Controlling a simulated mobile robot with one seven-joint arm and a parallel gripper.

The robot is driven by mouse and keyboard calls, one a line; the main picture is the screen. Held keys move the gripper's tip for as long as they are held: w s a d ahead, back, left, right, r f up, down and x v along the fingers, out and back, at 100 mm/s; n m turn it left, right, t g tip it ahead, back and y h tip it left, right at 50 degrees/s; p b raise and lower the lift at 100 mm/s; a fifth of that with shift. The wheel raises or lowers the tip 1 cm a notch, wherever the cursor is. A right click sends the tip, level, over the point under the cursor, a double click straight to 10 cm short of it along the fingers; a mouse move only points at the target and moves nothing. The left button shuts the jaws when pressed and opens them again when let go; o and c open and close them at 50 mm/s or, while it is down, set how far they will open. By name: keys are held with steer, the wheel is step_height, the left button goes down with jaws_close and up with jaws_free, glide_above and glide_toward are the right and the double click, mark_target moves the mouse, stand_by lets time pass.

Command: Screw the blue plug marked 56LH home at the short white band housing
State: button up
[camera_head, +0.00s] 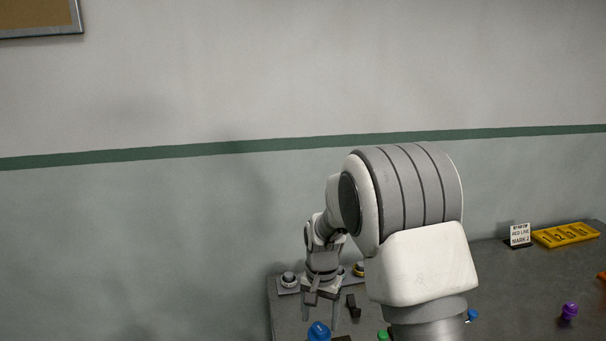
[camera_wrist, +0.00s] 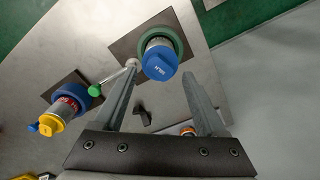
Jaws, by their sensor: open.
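The blue plug (camera_wrist: 160,63) shows in the wrist view with a small upside-down mark that seems to read 56LH. It sits at the end of a pale cylinder (camera_wrist: 160,42) within a green ring (camera_wrist: 178,40) on a dark square plate (camera_wrist: 126,46). Whether this cylinder bears the short white band is not clear. My gripper (camera_wrist: 159,68) is open, with the plug in view between its fingertips and no clear contact. In the head view my gripper (camera_head: 321,307) hangs over the table, just above a blue cap (camera_head: 318,331).
A silver-ball lever with a green knob (camera_wrist: 94,90) is close to the left finger. A yellow plug (camera_wrist: 50,125) sits in a blue-ringed fixture to the left. A black piece (camera_head: 353,305), a sign (camera_head: 520,235), a yellow tray (camera_head: 566,234) and a purple knob (camera_head: 569,311) are on the table.

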mark_target(318, 331)
steer(key=m+p, duration=0.1)
steer(key=m, duration=0.4)
steer(key=shift+r+m, duration=0.1)
steer(key=shift+m, duration=0.3)
steer(key=shift+m+p, duration=0.5)
steer(key=shift+m, duration=0.7)
steer(key=shift+f, duration=0.25)
steer(key=shift+f+b, duration=0.8)
steer(key=shift+f, duration=0.25)
